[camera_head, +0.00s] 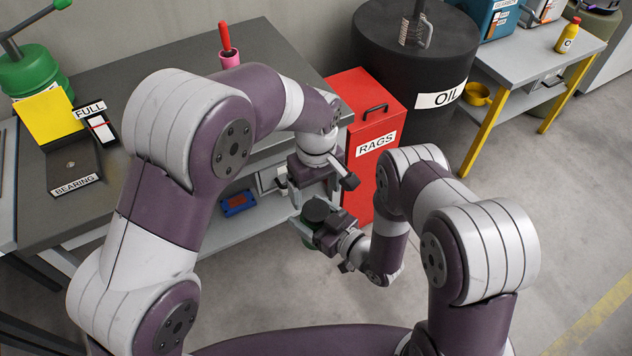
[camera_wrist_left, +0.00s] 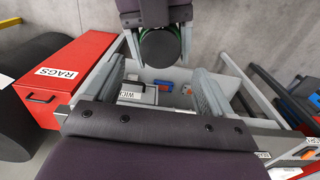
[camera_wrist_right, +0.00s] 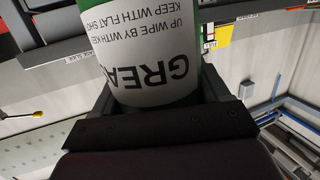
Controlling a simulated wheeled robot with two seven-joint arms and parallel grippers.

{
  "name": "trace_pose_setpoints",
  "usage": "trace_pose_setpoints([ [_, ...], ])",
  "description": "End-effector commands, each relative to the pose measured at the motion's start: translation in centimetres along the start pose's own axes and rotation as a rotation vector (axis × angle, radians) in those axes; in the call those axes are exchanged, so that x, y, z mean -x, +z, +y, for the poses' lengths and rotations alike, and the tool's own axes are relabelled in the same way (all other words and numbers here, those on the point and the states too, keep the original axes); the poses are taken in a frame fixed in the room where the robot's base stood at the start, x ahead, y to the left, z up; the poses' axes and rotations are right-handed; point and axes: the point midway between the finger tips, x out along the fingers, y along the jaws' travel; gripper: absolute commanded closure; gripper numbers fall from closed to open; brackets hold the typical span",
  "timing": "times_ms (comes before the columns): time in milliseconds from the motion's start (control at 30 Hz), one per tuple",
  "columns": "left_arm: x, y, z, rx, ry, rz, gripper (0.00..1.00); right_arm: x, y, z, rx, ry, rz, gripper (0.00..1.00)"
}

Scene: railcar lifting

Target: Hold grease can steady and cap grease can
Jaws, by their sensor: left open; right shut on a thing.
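The grease can is green with a white label. My right gripper (camera_wrist_right: 158,108) is shut on it, and the label (camera_wrist_right: 150,45) fills the top of the right wrist view. In the head view the can (camera_head: 308,241) is mostly hidden by my right gripper (camera_head: 318,226). A dark round cap or top (camera_head: 316,209) faces up; it also shows in the left wrist view (camera_wrist_left: 159,48), with a green rim around part of it. I cannot tell how it is seated. My left gripper (camera_wrist_left: 158,66) is open and empty, close to the can, its fingers apart from the dark top.
A red RAGS box (camera_head: 366,140) and a black OIL drum (camera_head: 425,75) stand behind. A grey workbench (camera_head: 165,75) is at the left, with a blue item (camera_head: 237,203) on its lower shelf. A side table (camera_head: 530,65) is at right. The floor at right is clear.

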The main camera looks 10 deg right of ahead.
Motion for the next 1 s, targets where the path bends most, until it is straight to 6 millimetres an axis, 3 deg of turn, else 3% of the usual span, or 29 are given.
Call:
trace_pose_setpoints([
  [333,-5.3,0.0,0.0,-0.001,-0.002,-0.001,0.16,0.0,-0.1,0.0,0.001,0.0,0.002,1.0],
  [767,-6.3,0.0,0.0,-0.001,0.0,0.0,0.16,0.0,-0.1,0.0,0.001,0.0,0.002,1.0],
  [933,-6.3,0.0,0.0,-0.001,0.0,0.0,0.71,0.0,-0.1,0.0,0.001,0.0,0.002,1.0],
  [967,-6.3,0.0,0.0,-0.001,0.0,0.0,0.73,0.0,-0.1,0.0,0.001,0.0,0.002,1.0],
  [1000,-6.3,0.0,0.0,-0.001,0.0,0.0,0.27,0.0,-0.1,0.0,0.001,0.0,0.002,1.0],
])
